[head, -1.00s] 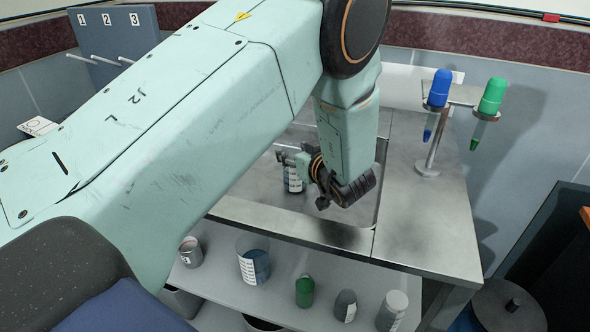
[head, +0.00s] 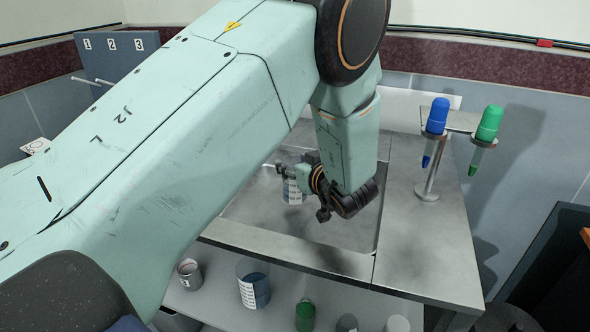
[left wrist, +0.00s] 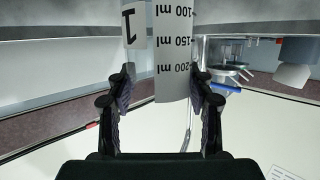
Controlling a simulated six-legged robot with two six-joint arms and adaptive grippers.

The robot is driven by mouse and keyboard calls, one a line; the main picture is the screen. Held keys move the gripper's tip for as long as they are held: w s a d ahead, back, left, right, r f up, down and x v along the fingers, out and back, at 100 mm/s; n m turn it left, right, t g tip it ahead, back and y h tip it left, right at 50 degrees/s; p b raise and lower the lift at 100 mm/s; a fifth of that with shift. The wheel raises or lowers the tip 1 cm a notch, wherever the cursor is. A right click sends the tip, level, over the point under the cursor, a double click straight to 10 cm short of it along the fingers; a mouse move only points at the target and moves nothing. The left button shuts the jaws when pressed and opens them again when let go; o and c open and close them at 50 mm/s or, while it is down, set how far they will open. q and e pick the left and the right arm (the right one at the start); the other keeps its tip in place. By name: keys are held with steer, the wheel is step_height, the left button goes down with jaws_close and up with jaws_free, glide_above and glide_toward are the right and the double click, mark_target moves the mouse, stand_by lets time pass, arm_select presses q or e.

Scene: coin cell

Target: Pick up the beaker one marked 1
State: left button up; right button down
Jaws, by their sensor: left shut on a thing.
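The beaker marked 1 (head: 293,191) is a clear vessel with a white scale, seen in the head view above the recessed part of the metal bench, partly hidden by my gripper. In the left wrist view the beaker (left wrist: 173,50) stands between the two dark fingers, with a "1" label and a scale of 100, 150 and 200 ml, printed upside down in that picture. My left gripper (head: 303,192) is shut on it; its fingers (left wrist: 160,100) press on both sides. My right gripper is in neither view.
A stand holds a blue-topped dropper (head: 437,116) and a green-topped dropper (head: 488,125) at the right. A shelf below the bench holds a small cup (head: 190,273), a larger beaker (head: 253,286) and a green bottle (head: 305,315). A rack numbered 1, 2, 3 (head: 118,56) stands back left.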

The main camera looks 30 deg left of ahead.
arm_select(q)
step_height(320, 180, up, 6)
steer(key=p, duration=0.1)
steer(key=shift+r+p, duration=0.2)
steer(key=shift+p, duration=0.1)
